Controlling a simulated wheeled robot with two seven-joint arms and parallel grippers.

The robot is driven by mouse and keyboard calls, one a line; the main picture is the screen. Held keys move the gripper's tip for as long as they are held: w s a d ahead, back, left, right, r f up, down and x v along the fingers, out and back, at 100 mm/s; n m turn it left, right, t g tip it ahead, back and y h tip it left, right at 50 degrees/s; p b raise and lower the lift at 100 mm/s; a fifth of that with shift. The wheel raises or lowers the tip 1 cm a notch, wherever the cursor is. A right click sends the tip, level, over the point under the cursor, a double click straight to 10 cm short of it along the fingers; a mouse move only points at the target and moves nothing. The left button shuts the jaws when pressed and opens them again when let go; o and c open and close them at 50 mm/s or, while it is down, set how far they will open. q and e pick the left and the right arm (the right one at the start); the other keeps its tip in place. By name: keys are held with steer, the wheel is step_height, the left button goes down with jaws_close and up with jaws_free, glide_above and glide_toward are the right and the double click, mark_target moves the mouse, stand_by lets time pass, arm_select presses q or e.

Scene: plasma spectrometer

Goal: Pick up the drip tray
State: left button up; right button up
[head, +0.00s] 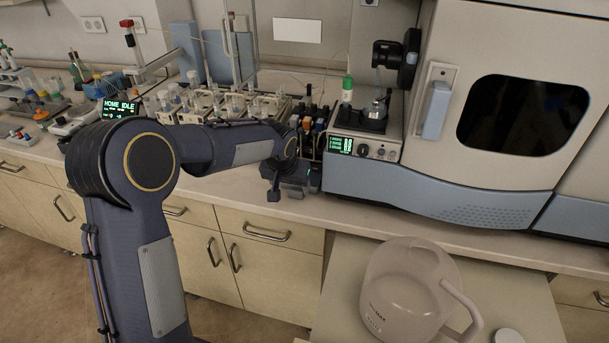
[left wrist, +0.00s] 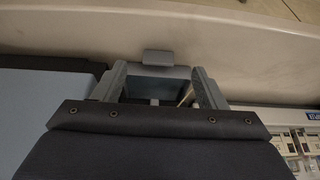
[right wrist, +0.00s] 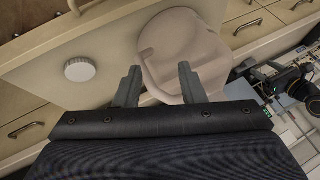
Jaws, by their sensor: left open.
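The drip tray appears to be the small blue-grey tray (left wrist: 158,84) with a grey tab (left wrist: 158,57) on its front in the left wrist view. My left gripper (left wrist: 160,82) is open, its fingers on either side of the tray; whether they touch it I cannot tell. In the head view my left gripper (head: 291,190) is at the counter's front edge, below the small pumps, and largely hides the tray. My right gripper (right wrist: 157,80) shows only in the right wrist view, open and empty, with the jug beyond its fingers.
A large translucent jug (head: 408,290) stands on a side table (head: 343,290), with a round white lid (right wrist: 79,69) beside it. The spectrometer (head: 490,175) and a small unit with a green display (head: 368,146) stand right of my left gripper. Glassware (head: 212,100) fills the counter behind my arm.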

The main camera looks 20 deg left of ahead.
mark_target(295, 192)
arm_select(q)
steer(key=x, duration=0.2)
steer(key=p+x, duration=0.1)
steer(key=x, duration=0.1)
steer(key=shift+w+f, duration=0.15)
steer(key=shift+w, duration=0.4)
steer(key=shift+w+f, duration=0.25)
steer(key=shift+f, duration=0.25)
steer(key=c, duration=1.1)
steer(key=shift+r+p, duration=0.25)
steer(key=shift+p, duration=0.05)
